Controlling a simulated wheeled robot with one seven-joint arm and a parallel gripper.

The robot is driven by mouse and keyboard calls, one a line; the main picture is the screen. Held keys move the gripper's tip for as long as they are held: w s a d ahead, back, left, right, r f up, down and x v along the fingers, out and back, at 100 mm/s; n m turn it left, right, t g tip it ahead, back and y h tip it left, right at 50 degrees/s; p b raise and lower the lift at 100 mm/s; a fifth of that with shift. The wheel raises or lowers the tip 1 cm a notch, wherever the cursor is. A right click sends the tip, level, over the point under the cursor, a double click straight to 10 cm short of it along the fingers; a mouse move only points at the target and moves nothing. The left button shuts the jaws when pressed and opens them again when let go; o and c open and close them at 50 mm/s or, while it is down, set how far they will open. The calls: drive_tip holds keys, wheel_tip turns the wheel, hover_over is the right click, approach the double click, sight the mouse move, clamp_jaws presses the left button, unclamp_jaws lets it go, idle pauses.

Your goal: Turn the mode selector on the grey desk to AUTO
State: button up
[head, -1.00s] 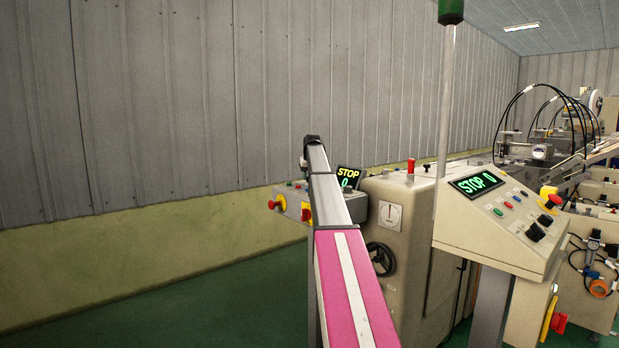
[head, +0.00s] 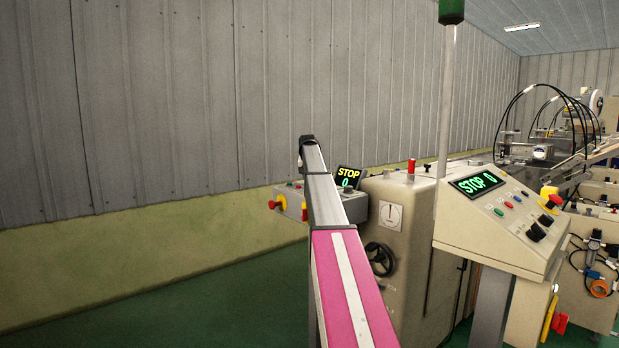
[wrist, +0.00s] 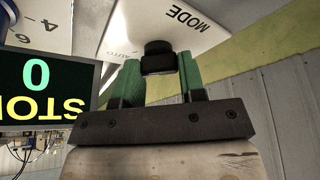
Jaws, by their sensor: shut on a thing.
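The mode selector is a black knob (wrist: 158,58) on a pale panel (wrist: 205,32) in the wrist view, marked MODE and showing upside down. A faint AUTO mark (wrist: 121,51) lies to the left of the knob. My gripper (wrist: 160,76) has green fingers on either side of the knob and is shut on it. The knob's pointer is not clear, so I cannot tell its setting. In the head view my gripper and the knob are hidden behind my arm. A grey desk (head: 354,206) with a small STOP 0 display (head: 348,178) shows beside the arm.
The STOP 0 display (wrist: 42,92) stands close on the left in the wrist view. A larger sloped console (head: 490,235) with buttons and black knobs is at the right. A beige cabinet (head: 405,235) with a handwheel stands between. The green floor at left is clear.

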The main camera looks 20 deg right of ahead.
drive_tip(key=o, duration=0.9)
drive_tip(key=shift+r, duration=0.1)
drive_tip(key=v, duration=1)
drive_tip(key=shift+s+r, duration=0.2)
drive_tip(key=shift+r, duration=0.1)
